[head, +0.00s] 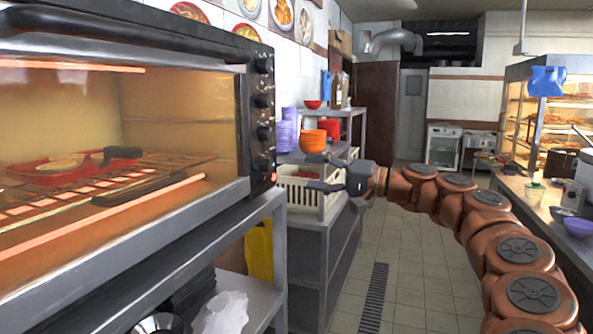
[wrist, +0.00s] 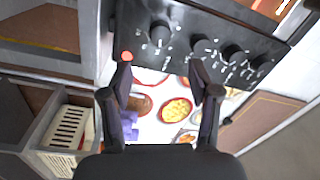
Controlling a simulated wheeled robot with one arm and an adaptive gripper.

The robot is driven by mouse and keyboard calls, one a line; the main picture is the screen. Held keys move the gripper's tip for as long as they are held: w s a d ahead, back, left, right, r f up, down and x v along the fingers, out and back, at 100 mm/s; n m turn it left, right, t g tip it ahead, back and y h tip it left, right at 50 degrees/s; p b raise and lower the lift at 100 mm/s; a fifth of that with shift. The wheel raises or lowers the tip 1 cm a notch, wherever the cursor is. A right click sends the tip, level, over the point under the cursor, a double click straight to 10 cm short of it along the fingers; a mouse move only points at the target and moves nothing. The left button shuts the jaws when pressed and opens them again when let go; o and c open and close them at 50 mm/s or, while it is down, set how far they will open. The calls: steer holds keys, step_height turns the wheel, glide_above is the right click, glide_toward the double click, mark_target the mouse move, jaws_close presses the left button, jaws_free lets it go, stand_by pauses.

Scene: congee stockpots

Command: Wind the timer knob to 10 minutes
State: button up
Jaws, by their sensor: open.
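A toaster oven (head: 120,110) fills the left of the head view, with a black control panel (wrist: 240,22) on its right side. Several dark knobs sit in a row down it. The lowest knob (head: 264,159), closest to the red lamp (head: 273,177), also shows in the wrist view (wrist: 160,33). Labels are too small to read, so I cannot tell which knob is the timer or its setting. My gripper (head: 312,186) is open and empty, right of the panel's lower end. In the wrist view my gripper's fingertips (wrist: 160,75) are apart, short of that lowest knob.
A red tray (head: 75,168) with food sits inside the glowing oven. The oven stands on a metal rack (head: 190,245). A cream crate (head: 305,187) and orange bowls (head: 312,140) stand behind my gripper. Tiled floor (head: 425,270) is open in the aisle.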

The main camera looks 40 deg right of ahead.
steer(key=shift+v, duration=1)
